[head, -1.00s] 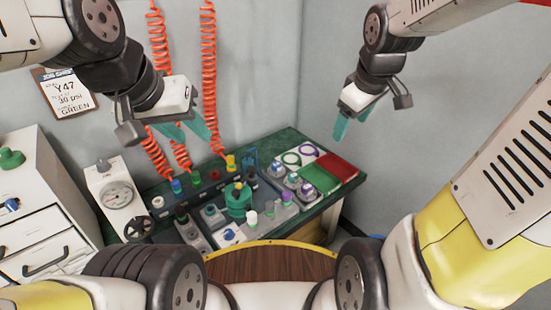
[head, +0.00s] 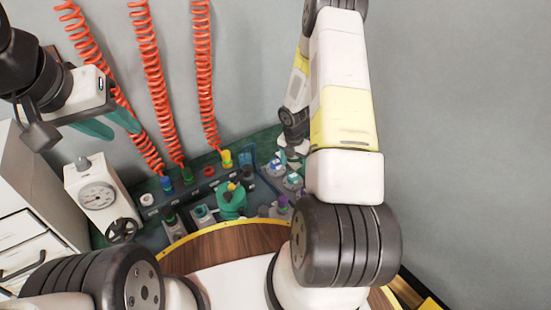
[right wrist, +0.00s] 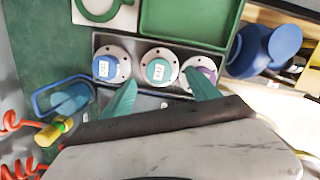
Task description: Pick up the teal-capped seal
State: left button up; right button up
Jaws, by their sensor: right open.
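The teal-capped seal (right wrist: 158,71) sits in the middle of a row of three in a dark tray (right wrist: 123,41) in the right wrist view. A blue-capped seal (right wrist: 106,66) is left of it and a purple-capped seal (right wrist: 205,76) is right of it, partly hidden by a finger. My right gripper (right wrist: 162,88) is open, its teal fingertips on either side of the teal-capped seal in this view. I cannot tell its height above the seal. My arm mostly hides this gripper in the head view. My left gripper (head: 112,126) is open and empty, in the air at the left.
A green tray (right wrist: 185,20) lies beyond the seals, with a dark blue round object (right wrist: 284,42) at the right. A blue fitting (right wrist: 66,97) and a yellow connector (right wrist: 52,132) are at the left. Red coiled hoses (head: 150,65) hang behind the bench. A gauge box (head: 97,196) stands left.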

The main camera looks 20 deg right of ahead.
aim_at(293, 175)
jog(key=f, duration=0.7)
jog(key=shift+w+f, duration=0.1)
jog(key=shift+w, duration=0.15)
jog(key=shift+c, duration=0.2)
grip_shut()
